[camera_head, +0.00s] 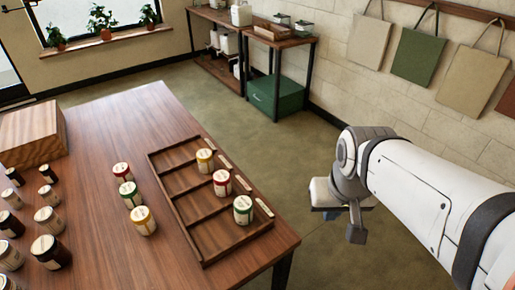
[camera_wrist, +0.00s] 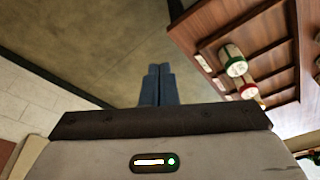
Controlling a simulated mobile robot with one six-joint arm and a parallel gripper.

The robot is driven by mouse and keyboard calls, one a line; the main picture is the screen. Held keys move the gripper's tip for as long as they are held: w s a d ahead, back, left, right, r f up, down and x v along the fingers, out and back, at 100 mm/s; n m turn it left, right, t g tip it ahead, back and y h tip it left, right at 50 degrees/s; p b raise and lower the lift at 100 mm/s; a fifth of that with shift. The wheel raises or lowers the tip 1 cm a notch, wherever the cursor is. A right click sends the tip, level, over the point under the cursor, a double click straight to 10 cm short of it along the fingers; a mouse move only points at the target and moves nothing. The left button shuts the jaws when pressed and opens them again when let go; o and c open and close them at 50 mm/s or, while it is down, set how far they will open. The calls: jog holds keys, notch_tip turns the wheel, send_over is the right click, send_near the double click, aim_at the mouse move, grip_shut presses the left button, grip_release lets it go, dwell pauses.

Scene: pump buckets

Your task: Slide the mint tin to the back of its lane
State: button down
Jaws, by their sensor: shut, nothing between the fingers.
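A green-lidded tin (camera_head: 243,209), the mint-coloured one, stands upright in the nearest occupied lane of the wooden tray (camera_head: 220,246), close to the labelled right edge. In the wrist view it appears at upper right (camera_wrist: 234,64). A red tin (camera_head: 222,183) and a yellow tin (camera_head: 205,160) stand in the lanes beyond it, also near the labels. My gripper (camera_wrist: 155,72) is shut and empty, over bare floor to the right of the table, apart from the tray and tins. Its fingers are hard to make out in the head view.
Red (camera_head: 122,174), green (camera_head: 129,194) and yellow (camera_head: 143,220) tins stand left of the tray on the table (camera_head: 120,110). Several dark jars and a wooden box (camera_head: 32,138) are further left. Floor is clear between table and arm; shelves (camera_head: 290,45) stand behind.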

aim_at(243, 211)
jog(key=w+a+f+m+g+b, duration=0.1)
jog(key=w+a+f+m, duration=0.45)
jog(key=w, duration=0.45)
jog(key=w+a+f+m+g+b, duration=0.1)
jog(key=w+a+f+m+g, duration=0.1)
jog(key=w+a+f+m, duration=0.65)
jog(key=f+n, duration=0.1)
jog(key=f, duration=0.1)
jog(key=w+d+f+n, duration=0.1)
jog(key=f, duration=0.2)
jog(key=w+d+f+n, duration=0.1)
jog(key=f, duration=0.2)
jog(key=a, duration=0.1)
jog(key=s+a, duration=0.2)
jog(key=shift+r, duration=0.25)
jog(key=shift+a, duration=0.2)
